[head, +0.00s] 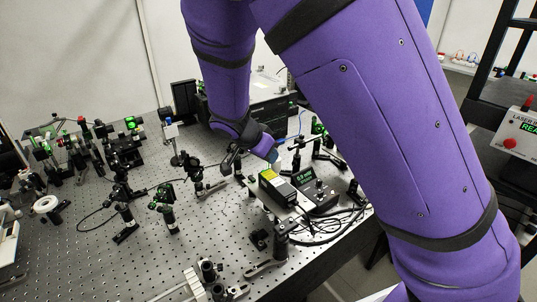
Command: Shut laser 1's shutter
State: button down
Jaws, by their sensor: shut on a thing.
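My gripper (231,158) is at the middle of the optical bench, below my purple forearm. A larger dark housing (270,115) stands behind my wrist, partly hidden by my arm.
A small meter with a green display (317,190) stands right of the labelled box, with loose black cables in front. Several optic mounts (165,205) crowd the perforated bench (75,265). A laser panel with a red button (510,143) is at the far right. The bench's front left is fairly clear.

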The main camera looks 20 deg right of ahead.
jog(key=c, duration=1.4)
grip_release()
jog(key=v, duration=1)
jog(key=shift+a+r, duration=0.25)
jog(key=shift+a, duration=0.05)
